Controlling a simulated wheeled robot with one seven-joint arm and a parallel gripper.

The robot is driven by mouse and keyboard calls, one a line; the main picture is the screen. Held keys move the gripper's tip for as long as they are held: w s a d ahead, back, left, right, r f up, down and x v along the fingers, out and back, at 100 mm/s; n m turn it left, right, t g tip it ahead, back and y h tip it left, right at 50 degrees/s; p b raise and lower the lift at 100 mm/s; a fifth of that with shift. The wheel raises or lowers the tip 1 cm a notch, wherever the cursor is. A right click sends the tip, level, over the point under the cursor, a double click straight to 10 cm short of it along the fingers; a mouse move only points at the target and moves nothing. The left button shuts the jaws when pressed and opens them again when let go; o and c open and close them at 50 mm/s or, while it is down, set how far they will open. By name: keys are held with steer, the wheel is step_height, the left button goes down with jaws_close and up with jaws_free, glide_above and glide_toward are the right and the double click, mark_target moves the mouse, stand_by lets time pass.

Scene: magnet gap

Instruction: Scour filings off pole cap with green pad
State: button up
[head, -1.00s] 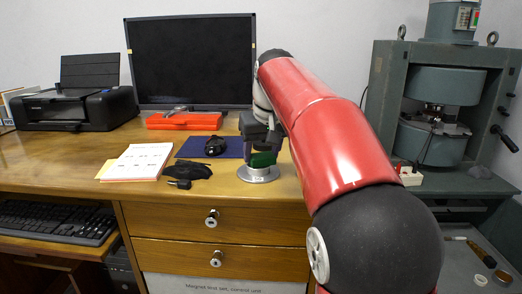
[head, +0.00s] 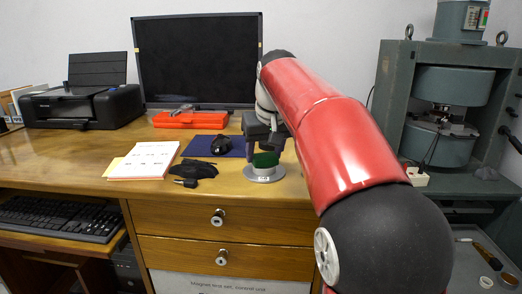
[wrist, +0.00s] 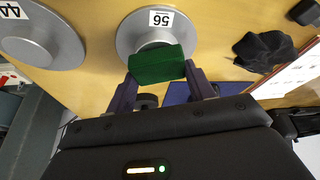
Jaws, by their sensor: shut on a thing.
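My gripper (wrist: 165,86) points down over the desk and is shut on the green pad (wrist: 157,65), a small dark green block between its two fingers. The pole cap (wrist: 127,40) is a grey metal disc with a raised middle and a tag reading 56. The pad covers part of the raised middle. In the head view the pad (head: 265,160) sits right at the top of the cap (head: 265,176); I cannot tell whether they touch. Filings cannot be made out. A second cap (wrist: 38,50), tagged 44, lies to the left in the wrist view.
A blue mat (head: 196,150) with a dark object on it lies behind and left. Papers (head: 143,161) and a black cloth (head: 196,168) are farther left. An orange case (head: 190,120) and monitor (head: 198,62) stand behind. The grey magnet frame (head: 398,90) is at right.

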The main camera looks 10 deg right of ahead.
steer(key=shift+d, duration=0.45)
steer(key=shift+a, duration=0.1)
steer(key=shift+a, duration=0.85)
steer(key=shift+d, duration=0.1)
steer(key=shift+d+p, duration=0.5)
steer(key=shift+d, duration=0.3)
steer(key=shift+a, duration=0.9)
